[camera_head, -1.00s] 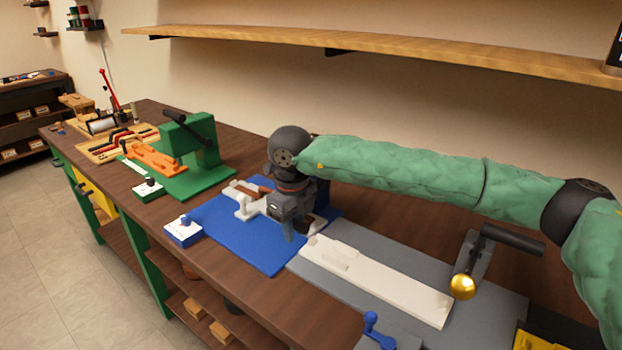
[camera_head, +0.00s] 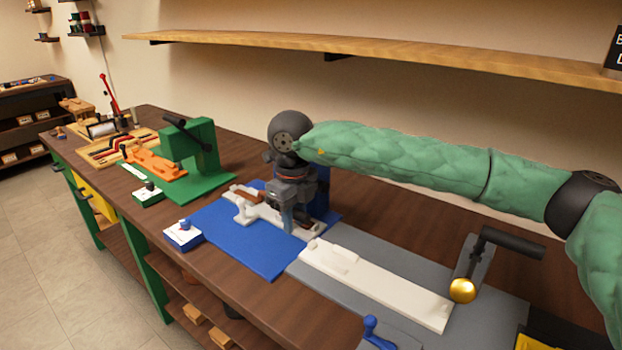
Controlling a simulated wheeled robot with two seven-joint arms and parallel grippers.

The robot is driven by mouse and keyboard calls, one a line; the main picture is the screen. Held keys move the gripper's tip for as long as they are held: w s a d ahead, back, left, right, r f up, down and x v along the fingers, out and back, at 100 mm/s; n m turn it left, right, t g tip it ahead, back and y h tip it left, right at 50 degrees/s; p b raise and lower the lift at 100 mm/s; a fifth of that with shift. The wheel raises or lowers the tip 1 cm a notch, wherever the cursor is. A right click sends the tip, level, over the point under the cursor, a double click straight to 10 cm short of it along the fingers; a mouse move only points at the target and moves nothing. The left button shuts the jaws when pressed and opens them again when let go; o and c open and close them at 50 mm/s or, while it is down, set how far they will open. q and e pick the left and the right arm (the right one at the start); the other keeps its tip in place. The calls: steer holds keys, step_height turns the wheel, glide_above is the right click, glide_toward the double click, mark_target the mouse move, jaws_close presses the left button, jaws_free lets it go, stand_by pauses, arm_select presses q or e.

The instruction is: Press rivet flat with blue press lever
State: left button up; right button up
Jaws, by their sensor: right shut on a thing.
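The blue press (camera_head: 320,196) stands on a blue base plate (camera_head: 235,236) in the middle of the bench. My right gripper (camera_head: 288,222) is at the front of the press, fingers pointing down, shut on what seems to be its lever; the lever itself is mostly hidden behind the gripper. A white fixture (camera_head: 246,212) with a brown strap piece (camera_head: 243,193) lies on the blue plate, partly under the gripper. The rivet is too small or hidden to see. My left gripper is out of view.
A green press (camera_head: 203,150) with an orange fixture (camera_head: 152,162) stands to the left. To the right are a long white fixture (camera_head: 375,283) and a dark lever with a gold ball (camera_head: 462,290).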

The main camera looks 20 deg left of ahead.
steer(key=shift+o, duration=0.3)
steer(key=shift+s+a+r, duration=0.1)
steer(key=shift+s+r, duration=0.05)
steer(key=shift+s, duration=0.05)
steer(key=shift+r, duration=0.1)
steer(key=shift+w+r, duration=0.2)
steer(key=shift+r, duration=0.3)
steer(key=shift+w+r, duration=0.15)
steer(key=shift+r, duration=0.3)
steer(key=shift+c, duration=0.4)
steer(key=shift+r, duration=0.1)
